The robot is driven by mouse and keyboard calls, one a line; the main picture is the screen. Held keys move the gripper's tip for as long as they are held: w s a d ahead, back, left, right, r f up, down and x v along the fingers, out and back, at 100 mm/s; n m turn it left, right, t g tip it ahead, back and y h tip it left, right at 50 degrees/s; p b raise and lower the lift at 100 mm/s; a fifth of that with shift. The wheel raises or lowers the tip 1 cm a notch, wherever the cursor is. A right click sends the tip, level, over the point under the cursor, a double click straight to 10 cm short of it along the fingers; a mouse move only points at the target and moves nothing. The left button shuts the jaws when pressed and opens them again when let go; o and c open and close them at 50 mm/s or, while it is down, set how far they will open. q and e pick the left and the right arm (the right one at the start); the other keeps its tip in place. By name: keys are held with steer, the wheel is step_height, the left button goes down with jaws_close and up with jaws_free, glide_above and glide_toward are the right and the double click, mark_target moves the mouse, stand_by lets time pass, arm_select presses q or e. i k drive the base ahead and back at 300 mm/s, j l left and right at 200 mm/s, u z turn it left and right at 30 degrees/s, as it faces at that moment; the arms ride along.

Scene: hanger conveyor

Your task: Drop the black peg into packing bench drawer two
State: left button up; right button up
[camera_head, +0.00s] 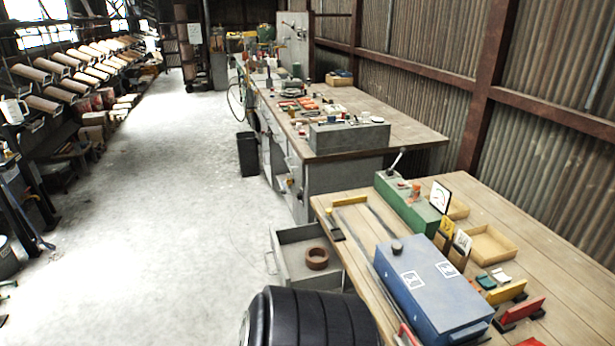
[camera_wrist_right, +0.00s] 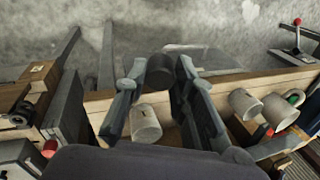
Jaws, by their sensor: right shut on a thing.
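In the right wrist view my right gripper (camera_wrist_right: 160,75) is shut on the black peg (camera_wrist_right: 160,68), a short dark cylinder held between the fingertips. Pale concrete floor shows beyond it, and a wooden edge lies below. In the head view a grey drawer (camera_head: 284,252) stands pulled out at the left side of the near wooden bench (camera_head: 560,240), with a brown ring (camera_head: 317,258) inside. I cannot read a number on the drawer. Neither gripper shows in the head view, and my left gripper is in no view.
A blue box (camera_head: 433,290) and a green lever unit (camera_head: 405,208) stand on the near bench. In the wrist view, pale cups (camera_wrist_right: 145,123) stand near the gripper. A black bin (camera_head: 248,154) stands by the far bench. The aisle floor is clear.

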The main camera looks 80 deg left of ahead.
mark_target(318, 259)
steer(key=k+u, duration=0.1)
steer(key=u, duration=0.25)
steer(key=k+u, duration=0.15)
steer(key=u, duration=0.25)
steer(key=k+j+u, duration=0.1)
steer(key=u, duration=0.25)
steer(key=i+j+u, duration=0.1)
steer(key=j+u, duration=0.15)
steer(key=u, duration=0.15)
steer(key=i+j+u, duration=0.1)
steer(key=j+u, duration=0.25)
steer(key=i+j+u, duration=0.1)
steer(key=u, duration=0.3)
steer(key=i+j+u, duration=0.15)
steer(key=u, duration=0.2)
steer(key=i+j, duration=0.35)
steer(key=i, duration=0.15)
steer(key=i+j, duration=0.3)
steer(key=i, duration=0.15)
